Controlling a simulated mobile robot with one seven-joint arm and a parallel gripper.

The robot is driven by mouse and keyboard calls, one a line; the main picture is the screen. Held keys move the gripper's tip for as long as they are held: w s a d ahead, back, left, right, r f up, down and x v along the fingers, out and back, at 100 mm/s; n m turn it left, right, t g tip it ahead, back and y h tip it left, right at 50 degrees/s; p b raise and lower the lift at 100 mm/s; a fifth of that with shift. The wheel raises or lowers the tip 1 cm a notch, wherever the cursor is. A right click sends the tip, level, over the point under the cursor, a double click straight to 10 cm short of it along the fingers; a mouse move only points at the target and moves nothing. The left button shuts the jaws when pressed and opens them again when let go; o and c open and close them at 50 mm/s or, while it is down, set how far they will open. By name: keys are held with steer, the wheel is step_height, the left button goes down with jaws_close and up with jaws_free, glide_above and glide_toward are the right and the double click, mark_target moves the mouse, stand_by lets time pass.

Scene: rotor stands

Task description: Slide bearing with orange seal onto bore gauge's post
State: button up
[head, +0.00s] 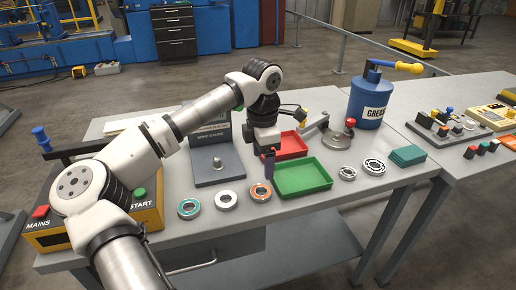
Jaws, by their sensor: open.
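The bore gauge (213,176) is a grey stand with a flat base and a labelled back plate, left of centre on the bench. Its short post (217,163) stands up from the base with nothing seen around it. The bearing with the orange seal (261,191) lies flat near the front edge, right of the gauge. My gripper (268,176) points down just above and behind this bearing, apart from it as far as I can tell. It is open, with nothing seen between the fingers; the finger gap is hard to make out.
A pale reddish-ringed bearing (226,200) and a teal-sealed bearing (189,208) lie to the left. A green tray (303,190), a red tray (292,146) and two metal bearings, including one (375,167), are to the right. A blue grease can (369,103) stands behind; a control box (93,220) is far left.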

mark_target(261, 186)
steer(key=f+b, duration=0.6)
steer(key=f, duration=0.4)
steer(key=shift+a+b, duration=0.2)
steer(key=shift+b, duration=0.2)
